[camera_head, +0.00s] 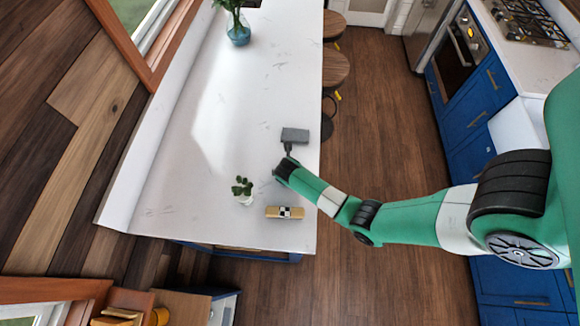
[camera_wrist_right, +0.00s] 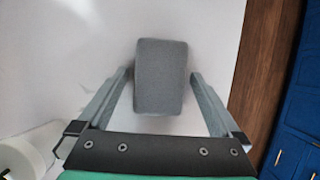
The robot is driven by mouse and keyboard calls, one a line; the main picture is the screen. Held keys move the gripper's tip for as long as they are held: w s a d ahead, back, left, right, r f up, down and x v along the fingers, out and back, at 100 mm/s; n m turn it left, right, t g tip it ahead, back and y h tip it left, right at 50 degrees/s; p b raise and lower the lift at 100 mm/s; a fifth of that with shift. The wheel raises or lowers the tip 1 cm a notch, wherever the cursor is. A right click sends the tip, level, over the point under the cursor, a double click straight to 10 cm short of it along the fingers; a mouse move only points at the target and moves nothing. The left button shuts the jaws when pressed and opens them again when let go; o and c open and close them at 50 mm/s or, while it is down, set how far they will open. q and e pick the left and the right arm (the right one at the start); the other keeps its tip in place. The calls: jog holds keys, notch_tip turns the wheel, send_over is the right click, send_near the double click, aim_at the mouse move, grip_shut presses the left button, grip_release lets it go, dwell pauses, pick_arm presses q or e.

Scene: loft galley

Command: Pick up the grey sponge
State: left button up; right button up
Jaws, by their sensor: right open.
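The grey sponge (camera_head: 295,135) lies on the white counter (camera_head: 240,110), near the counter's right edge. In the right wrist view the sponge (camera_wrist_right: 161,76) is a grey block with its lower part between the two fingers of my right gripper (camera_wrist_right: 160,88). The fingers are spread, with a gap on each side of the sponge. In the head view my right gripper (camera_head: 289,150) is at the near side of the sponge. My left gripper is not in view.
A small plant in a white pot (camera_head: 243,190) and a tan block with a checkered patch (camera_head: 285,212) stand nearer on the counter. A blue vase (camera_head: 238,34) is at the far end. Stools (camera_head: 335,68) line the right edge. The counter's middle is clear.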

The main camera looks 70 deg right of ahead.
jog(key=c, duration=1.3)
jog(key=shift+o, duration=0.2)
jog(key=shift+r, duration=0.5)
jog(key=v, duration=0.1)
jog(key=p+v, duration=0.1)
jog(key=v, duration=0.1)
jog(key=shift+d+r, duration=0.2)
jog(key=shift+d, duration=0.15)
jog(key=s+a+r, duration=0.8)
jog(key=a+r, duration=0.1)
jog(key=a, duration=0.2)
jog(key=shift+p, duration=0.45)
